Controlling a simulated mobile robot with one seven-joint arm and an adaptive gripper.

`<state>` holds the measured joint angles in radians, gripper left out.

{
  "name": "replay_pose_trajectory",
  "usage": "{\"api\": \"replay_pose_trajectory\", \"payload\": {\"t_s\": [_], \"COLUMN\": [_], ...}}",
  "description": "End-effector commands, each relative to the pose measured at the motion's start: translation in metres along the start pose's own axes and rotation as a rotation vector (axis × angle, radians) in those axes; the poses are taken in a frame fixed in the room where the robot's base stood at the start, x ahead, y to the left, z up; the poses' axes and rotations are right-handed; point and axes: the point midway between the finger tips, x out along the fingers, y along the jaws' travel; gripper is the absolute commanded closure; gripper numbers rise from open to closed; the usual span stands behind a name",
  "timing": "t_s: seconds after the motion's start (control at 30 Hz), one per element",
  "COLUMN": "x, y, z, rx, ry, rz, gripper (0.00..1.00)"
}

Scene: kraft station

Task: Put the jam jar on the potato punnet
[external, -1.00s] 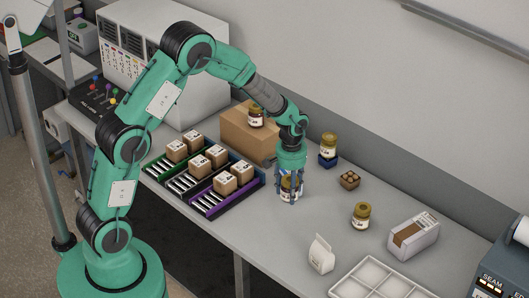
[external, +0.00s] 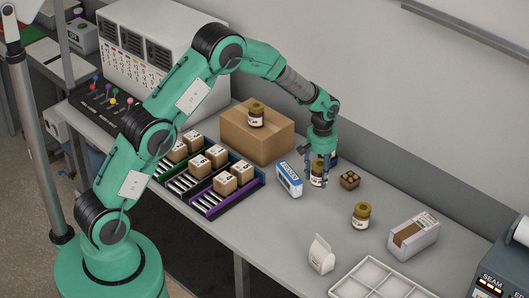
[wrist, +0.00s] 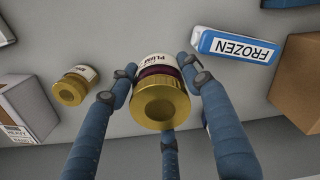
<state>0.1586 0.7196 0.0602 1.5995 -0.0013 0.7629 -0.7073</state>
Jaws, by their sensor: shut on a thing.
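The jam jar (external: 317,172) has a gold lid and a white label. In the wrist view the jar (wrist: 160,95) shows dark purple contents and a label that appears to read PLUM. My gripper (external: 319,174) is shut on it, with fingers around its sides. The jar seems to be above the bench, but its height is hard to judge. The potato punnet (external: 349,180), small and brown with round brown things in it, sits just right of my gripper. I cannot make out the punnet in the wrist view.
A FROZEN box (external: 289,180) stands left of my gripper. Another gold-lidded jar (external: 361,215) stands to the right, and one jar (external: 256,115) on a cardboard box (external: 270,143). A blue item behind my gripper is mostly hidden. A carton (external: 413,235) and white tray (external: 345,290) lie farther right.

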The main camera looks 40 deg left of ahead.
Motion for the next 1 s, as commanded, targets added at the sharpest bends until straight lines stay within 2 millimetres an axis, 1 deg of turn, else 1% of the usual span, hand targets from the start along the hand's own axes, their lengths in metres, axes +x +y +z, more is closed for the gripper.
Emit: {"api": "replay_pose_trajectory", "payload": {"t_s": [0.37,0.53,0.77,1.0], "x": [-0.001,-0.001,0.002,0.005], "y": [0.001,0.005,0.020,0.040], "z": [-0.001,-0.006,-0.024,-0.047], "rx": [-0.001,-0.001,-0.001,-0.001], "ry": [0.001,0.002,0.002,0.002], "rz": [0.001,0.002,0.001,0.002], "gripper": [0.90,0.90,0.90,0.90]}}
